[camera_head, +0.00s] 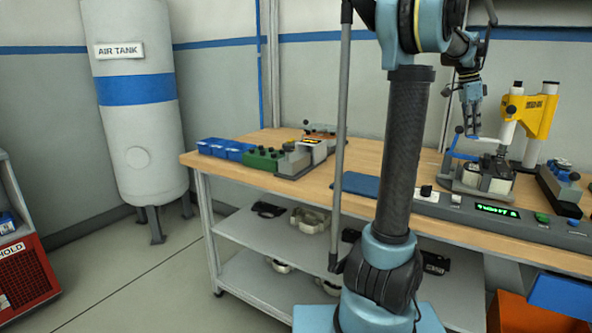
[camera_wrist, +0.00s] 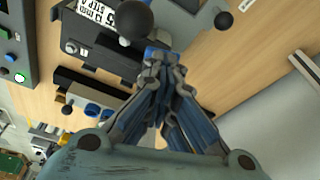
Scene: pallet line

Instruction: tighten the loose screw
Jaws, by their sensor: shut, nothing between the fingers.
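My gripper (camera_head: 470,124) hangs over the right part of the workbench, pointing down, above a grey fixture (camera_head: 478,180) with a dark top and a blue lever. In the wrist view the blue fingers of my gripper (camera_wrist: 160,62) are drawn together at the tips with nothing between them. Just beyond the tips are a dark block with a white label (camera_wrist: 97,12) and a black ball knob (camera_wrist: 132,20). I cannot make out a loose screw in either view; it is too small or hidden.
A yellow press (camera_head: 537,112) stands right of my gripper. A control strip with a green display (camera_head: 497,211) runs along the bench's front edge.

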